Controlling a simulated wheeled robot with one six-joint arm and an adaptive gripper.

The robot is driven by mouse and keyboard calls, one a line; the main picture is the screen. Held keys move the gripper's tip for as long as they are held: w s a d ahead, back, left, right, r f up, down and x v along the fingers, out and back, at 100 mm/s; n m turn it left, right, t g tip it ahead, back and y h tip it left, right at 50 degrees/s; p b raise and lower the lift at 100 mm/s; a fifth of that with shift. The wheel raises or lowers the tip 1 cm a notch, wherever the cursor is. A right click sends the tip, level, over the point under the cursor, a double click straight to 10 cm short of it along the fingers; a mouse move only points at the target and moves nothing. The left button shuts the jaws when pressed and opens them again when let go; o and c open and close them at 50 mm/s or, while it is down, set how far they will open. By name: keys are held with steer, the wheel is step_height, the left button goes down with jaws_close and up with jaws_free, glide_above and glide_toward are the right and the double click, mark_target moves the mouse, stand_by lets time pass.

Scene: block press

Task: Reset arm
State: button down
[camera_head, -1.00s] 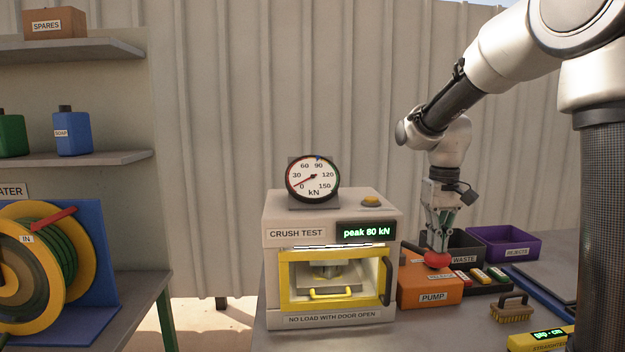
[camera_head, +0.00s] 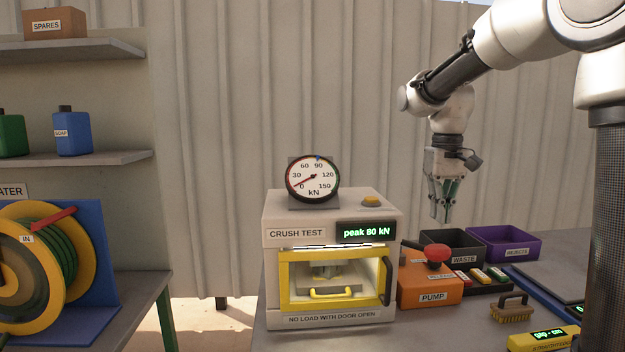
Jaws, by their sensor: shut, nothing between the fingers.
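My gripper (camera_head: 441,212) hangs pointing down, shut and empty. It is above the red knob (camera_head: 437,252) on the orange pump box (camera_head: 431,284) and apart from it. The crush test machine (camera_head: 329,262) stands to the left. Its yellow-framed door (camera_head: 335,307) looks shut, with a plate visible behind the window. The machine's display (camera_head: 366,233) reads "peak 80 kN". The round gauge (camera_head: 313,179) on top has its red needle near 0 and a blue mark near 90.
A black waste bin (camera_head: 466,241) and a purple rejects bin (camera_head: 511,243) stand behind the pump. A brush (camera_head: 513,308) and a yellow device (camera_head: 545,339) lie at the front right. A hose reel (camera_head: 40,262) is at the far left.

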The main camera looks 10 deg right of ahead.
steer(key=shift+w+f, duration=0.1)
steer(key=shift+w, duration=0.15)
steer(key=s+f, duration=0.1)
steer(key=s, duration=0.1)
steer(key=s+f, duration=0.1)
steer(key=f, duration=0.1)
steer(key=shift+s+f, duration=0.2)
steer(key=shift+s, duration=0.15)
steer(key=s+d+t, duration=0.1)
steer(key=s+t, duration=0.3)
steer(key=s, duration=1.4)
steer(key=shift+s+d+f, duration=0.2)
steer(key=shift+s+f, duration=0.05)
steer(key=shift+f, duration=0.15)
